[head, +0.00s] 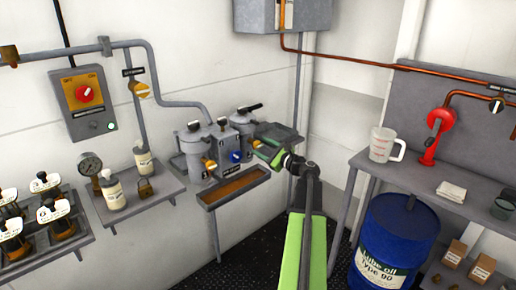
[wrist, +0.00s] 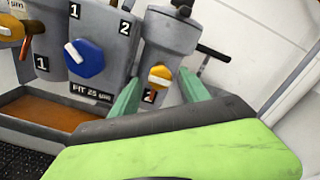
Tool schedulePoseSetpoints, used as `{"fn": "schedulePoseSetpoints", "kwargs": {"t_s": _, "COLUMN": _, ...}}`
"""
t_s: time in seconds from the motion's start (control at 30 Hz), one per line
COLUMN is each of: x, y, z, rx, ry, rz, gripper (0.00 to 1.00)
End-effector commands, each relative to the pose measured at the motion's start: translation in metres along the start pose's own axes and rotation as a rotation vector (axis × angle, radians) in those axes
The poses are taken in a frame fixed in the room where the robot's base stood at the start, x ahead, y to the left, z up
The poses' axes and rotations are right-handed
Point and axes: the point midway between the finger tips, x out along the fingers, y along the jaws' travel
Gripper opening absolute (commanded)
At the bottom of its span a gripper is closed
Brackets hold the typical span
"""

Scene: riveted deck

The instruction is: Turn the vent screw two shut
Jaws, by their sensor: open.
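The vent screw two (wrist: 160,77) is a small orange knob with a pale bar lying roughly crosswise, low on the right grey filter housing (wrist: 172,32). In the head view my gripper (head: 262,150) is at the right housing and largely hides that knob.
A blue selector knob (wrist: 84,58) sits between the housings, marked 1 and 2. Another orange knob (wrist: 12,28) is on the left housing. A brown-bottomed drip tray (wrist: 40,115) lies below. A black handle (wrist: 213,53) sticks out at right.

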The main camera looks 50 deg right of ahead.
Motion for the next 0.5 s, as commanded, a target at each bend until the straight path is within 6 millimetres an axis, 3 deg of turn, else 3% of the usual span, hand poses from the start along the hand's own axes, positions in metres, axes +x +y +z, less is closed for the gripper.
{"fn": "schedulePoseSetpoints", "kwargs": {"t_s": 0.3, "x": -0.090, "y": 0.001, "z": 0.001, "rx": 0.000, "ry": 0.003, "rz": -0.005, "gripper": 0.54}}
{"fn": "schedulePoseSetpoints", "kwargs": {"t_s": 0.5, "x": -0.136, "y": 0.001, "z": 0.001, "rx": 0.000, "ry": 0.002, "rz": -0.003, "gripper": 0.54}}
